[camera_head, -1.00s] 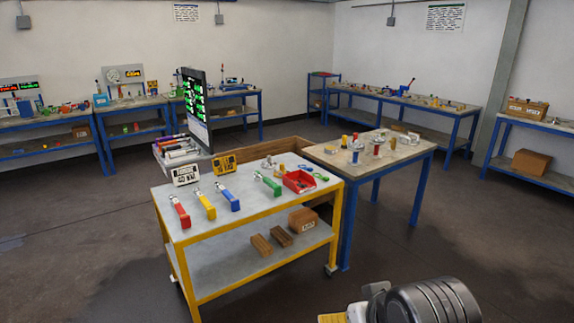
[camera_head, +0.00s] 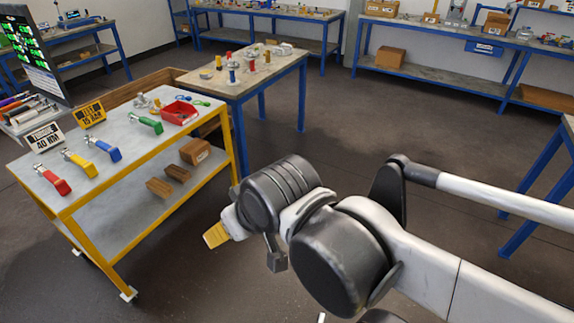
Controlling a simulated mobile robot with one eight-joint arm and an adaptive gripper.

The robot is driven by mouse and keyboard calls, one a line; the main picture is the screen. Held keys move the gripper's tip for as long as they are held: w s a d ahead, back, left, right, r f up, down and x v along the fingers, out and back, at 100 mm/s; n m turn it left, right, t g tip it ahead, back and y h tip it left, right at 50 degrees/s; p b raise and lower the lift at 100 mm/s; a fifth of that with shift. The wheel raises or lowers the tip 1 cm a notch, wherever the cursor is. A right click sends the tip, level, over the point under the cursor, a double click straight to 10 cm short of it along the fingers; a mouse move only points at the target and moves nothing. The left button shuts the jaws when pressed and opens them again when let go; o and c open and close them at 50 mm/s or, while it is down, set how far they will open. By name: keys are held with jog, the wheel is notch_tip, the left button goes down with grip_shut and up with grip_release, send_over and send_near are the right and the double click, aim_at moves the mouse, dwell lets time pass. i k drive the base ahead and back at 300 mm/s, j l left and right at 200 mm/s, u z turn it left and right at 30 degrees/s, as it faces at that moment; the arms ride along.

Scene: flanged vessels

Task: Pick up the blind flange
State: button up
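My gripper (camera_head: 216,235) shows in the head view at the end of my arm, in front of the yellow cart and above the floor. Its yellow tip points left and down, away from any object; whether its fingers are open or shut is unclear. Several small silver round, flange-like pieces stand on the blue-legged table (camera_head: 222,93) among red, blue and yellow parts. One such silver piece (camera_head: 207,74) is near that table's left side. More silver pieces (camera_head: 145,104) lie at the back of the yellow cart. They are too small to tell which is the blind flange.
The yellow cart (camera_head: 105,178) holds red, yellow, blue and green-handled tools, a red bin (camera_head: 180,112) and two signs. Workbenches line the back and right. The floor (camera_head: 340,125) right of the blue-legged table is clear.

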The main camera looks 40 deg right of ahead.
aim_at(141, 96)
jog(key=u, duration=5.25)
jog(key=z, duration=5.4)
jog(key=i+l+u, duration=0.1)
jog(key=i, duration=0.45)
jog(key=i+l+u, duration=0.15)
jog(key=i, duration=0.4)
jog(key=i+l+u, duration=0.1)
jog(key=i, duration=0.4)
jog(key=i+l+u, duration=0.15)
jog(key=i+l, duration=0.2)
jog(key=i, duration=0.2)
